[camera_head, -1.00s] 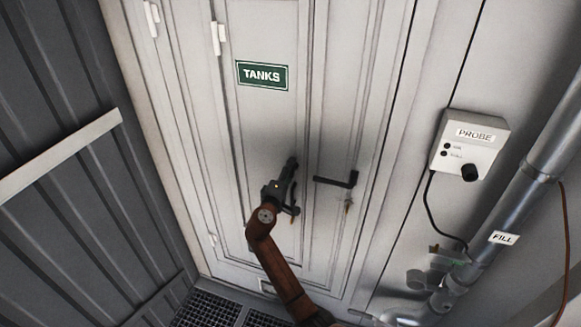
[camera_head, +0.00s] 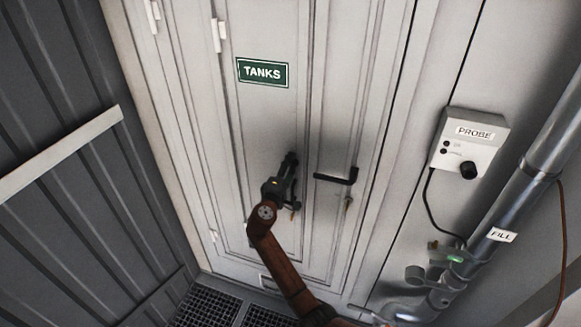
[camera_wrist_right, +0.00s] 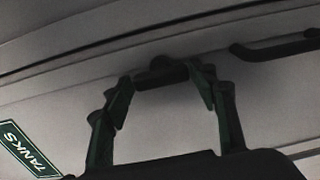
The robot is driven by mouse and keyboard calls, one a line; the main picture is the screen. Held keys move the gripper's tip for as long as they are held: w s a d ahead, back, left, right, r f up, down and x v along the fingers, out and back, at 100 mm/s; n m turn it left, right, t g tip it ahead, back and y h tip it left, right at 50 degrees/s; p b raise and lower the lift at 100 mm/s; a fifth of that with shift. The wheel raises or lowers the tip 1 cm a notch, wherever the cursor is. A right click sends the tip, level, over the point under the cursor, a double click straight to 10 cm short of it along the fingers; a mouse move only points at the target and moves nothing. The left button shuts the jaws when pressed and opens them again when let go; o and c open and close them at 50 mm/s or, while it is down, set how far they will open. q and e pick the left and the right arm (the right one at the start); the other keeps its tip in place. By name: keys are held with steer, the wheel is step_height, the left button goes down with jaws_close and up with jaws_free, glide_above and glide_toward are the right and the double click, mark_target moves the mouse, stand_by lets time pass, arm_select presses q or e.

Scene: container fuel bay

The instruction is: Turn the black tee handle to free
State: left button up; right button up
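The white door (camera_head: 240,130) carries a green TANKS sign (camera_head: 262,73). My right gripper (camera_head: 289,170) is up against the door below the sign, left of a black bent lever (camera_head: 336,179). In the right wrist view its two fingers (camera_wrist_right: 160,88) are spread apart. A short dark bar with a round hub, seemingly the black tee handle (camera_wrist_right: 162,72), lies between the fingertips; I cannot tell whether they touch it. In the head view the gripper mostly hides it. The bent lever also shows at the upper right of the wrist view (camera_wrist_right: 278,46). My left gripper is not in view.
A grey PROBE box (camera_head: 470,145) with a black knob and cable is on the wall at right. A metal FILL pipe (camera_head: 515,215) runs beside it. A dark ribbed wall (camera_head: 60,220) stands at left. Floor grating (camera_head: 208,308) lies below the door.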

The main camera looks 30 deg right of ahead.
steer(key=shift+o, duration=0.7)
steer(key=shift+f, duration=0.1)
steer(key=shift+s+a, duration=0.1)
steer(key=v, duration=1.1)
steer(key=shift+s+a, duration=0.25)
steer(key=shift+a, duration=0.1)
